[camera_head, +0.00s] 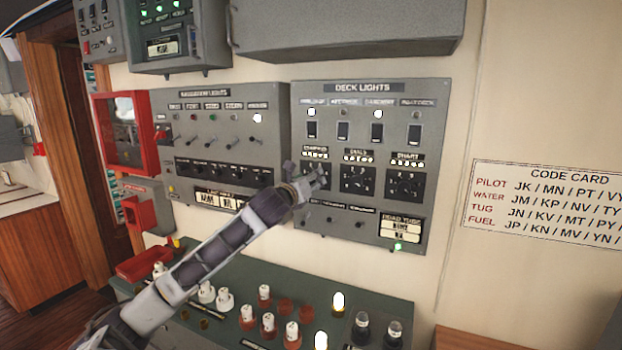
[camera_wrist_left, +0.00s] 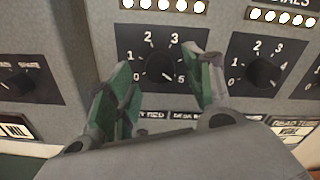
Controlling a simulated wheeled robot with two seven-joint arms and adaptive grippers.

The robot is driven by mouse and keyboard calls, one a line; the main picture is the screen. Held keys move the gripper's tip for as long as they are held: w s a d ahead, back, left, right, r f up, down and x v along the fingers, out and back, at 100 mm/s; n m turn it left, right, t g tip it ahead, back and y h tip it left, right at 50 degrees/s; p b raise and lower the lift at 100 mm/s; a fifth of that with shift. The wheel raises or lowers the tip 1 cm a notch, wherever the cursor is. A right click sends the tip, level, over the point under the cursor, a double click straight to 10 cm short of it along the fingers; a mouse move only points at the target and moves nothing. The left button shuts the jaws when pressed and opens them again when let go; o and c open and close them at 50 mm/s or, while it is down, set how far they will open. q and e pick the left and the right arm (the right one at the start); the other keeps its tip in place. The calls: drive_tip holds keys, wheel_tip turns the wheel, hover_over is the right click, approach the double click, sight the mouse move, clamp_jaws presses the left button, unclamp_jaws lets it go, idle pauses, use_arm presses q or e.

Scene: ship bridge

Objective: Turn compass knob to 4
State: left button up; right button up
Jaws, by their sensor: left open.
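The compass knob (camera_wrist_left: 158,66) is a dark round knob on a black dial plate numbered from 0 to 5, seen in the left wrist view. Its pointer appears turned to the lower right, toward 5. The 4 is hidden behind my right-hand finger. My left gripper (camera_wrist_left: 168,76) is open, with one green-padded finger to each side of the knob; I cannot tell whether either touches it. In the head view, my left gripper (camera_head: 312,180) is at the lower left of the deck lights panel (camera_head: 437,125) and covers the compass knob.
The dials knob (camera_head: 357,180) and chart knob (camera_head: 404,184) sit to the right on the same panel. Switches are above. The navigation lights panel (camera_head: 220,103) is to the left. A green console (camera_head: 240,275) with several upright knobs and lamps lies below my arm.

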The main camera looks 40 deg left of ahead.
use_arm(q)
drive_tip(key=shift+w+a, duration=0.2)
drive_tip(key=shift+w, duration=0.35)
drive_tip(key=c, duration=1)
